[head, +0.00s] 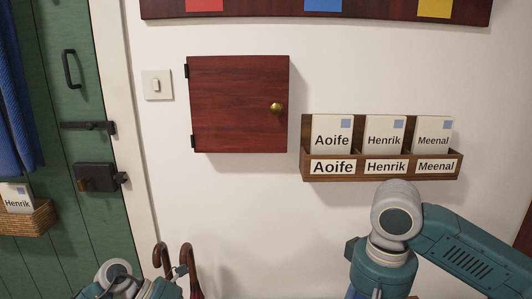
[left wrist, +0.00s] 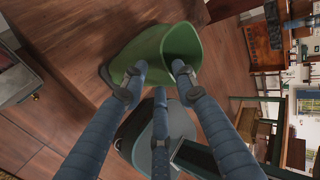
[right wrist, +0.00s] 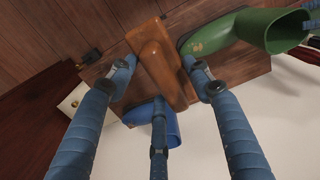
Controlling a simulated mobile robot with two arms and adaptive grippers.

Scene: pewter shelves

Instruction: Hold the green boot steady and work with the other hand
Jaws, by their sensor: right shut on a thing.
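The green boot (left wrist: 165,50) lies just beyond my left gripper (left wrist: 157,82), its open top facing the fingers. The fingers are spread, with the boot at their tips; I cannot tell whether they touch it. In the head view only my arms show; both grippers and the boot are out of view there.
A blue boot-like thing (right wrist: 143,112) lies behind a finger of my right gripper. In the head view a red cabinet (head: 235,104) and a letter rack (head: 310,176) hang on the wall. Curved umbrella handles (head: 187,262) stand by my left arm.

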